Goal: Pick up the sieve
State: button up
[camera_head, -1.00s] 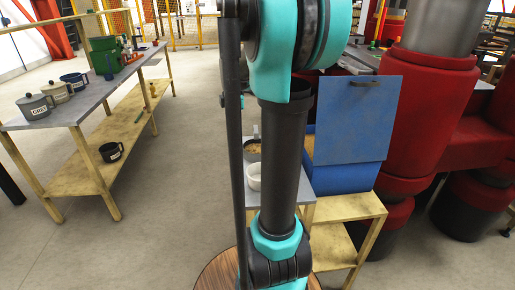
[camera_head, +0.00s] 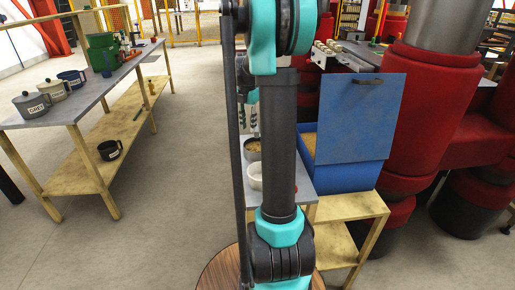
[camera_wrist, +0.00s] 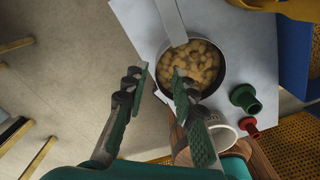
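A round dark-rimmed vessel (camera_wrist: 190,68) full of brown lumps lies on a grey table. A flat pale handle (camera_wrist: 171,20) reaches over its edge; it looks like the sieve, but I cannot see a mesh. The vessel also shows in the head view (camera_head: 252,150), partly hidden by my arm. My gripper (camera_wrist: 160,80) is open and empty, its fingers apart, with the right fingertip overlapping the vessel's near left edge in the wrist view. In the head view my gripper (camera_head: 247,118) shows just above the vessel, beside my arm.
A white cup (camera_wrist: 224,138) stands close beside the vessel, with a green flanged piece (camera_wrist: 245,98) and a small red piece (camera_wrist: 248,126) to its right. A blue box with a raised lid (camera_head: 360,118) stands right. A bench with mugs (camera_head: 92,101) is at left; the floor between is clear.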

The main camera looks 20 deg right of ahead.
aim_at(248, 141)
jog(key=shift+s+a+f, duration=0.1)
jog(key=shift+a+f, duration=0.05)
jog(key=shift+f, duration=1.95)
jog(key=shift+s+a+f, duration=0.1)
jog(key=shift+f, duration=1.95)
jog(key=shift+w, duration=0.1)
grip_shut()
